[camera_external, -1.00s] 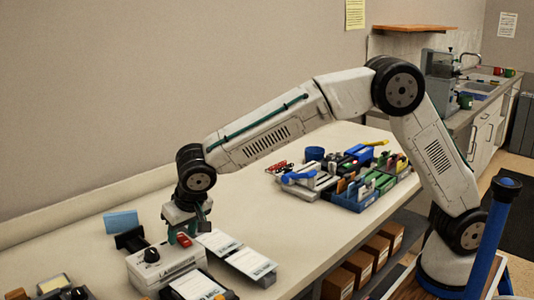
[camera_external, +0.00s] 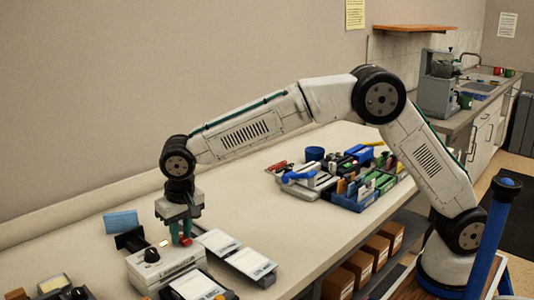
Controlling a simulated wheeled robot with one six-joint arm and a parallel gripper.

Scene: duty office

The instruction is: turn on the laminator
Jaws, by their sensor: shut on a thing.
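The laminator (camera_external: 165,268) is a white box on the bench at the lower left, with lettering on its front and a black knob (camera_external: 152,255) on top. A small bright amber-white spot (camera_external: 164,243) shows on its top, left of my gripper. My gripper (camera_external: 181,240) points straight down over the laminator's back right part. Its fingers are shut on the red switch (camera_external: 186,241), which is partly hidden by them. The switch's exact position cannot be made out.
Pale cards on dark holders (camera_external: 250,263) lie to the right of the laminator. A blue card (camera_external: 121,222) stands behind it at the left. Trays of stationery (camera_external: 360,190) are farther along the bench. The bench between is clear.

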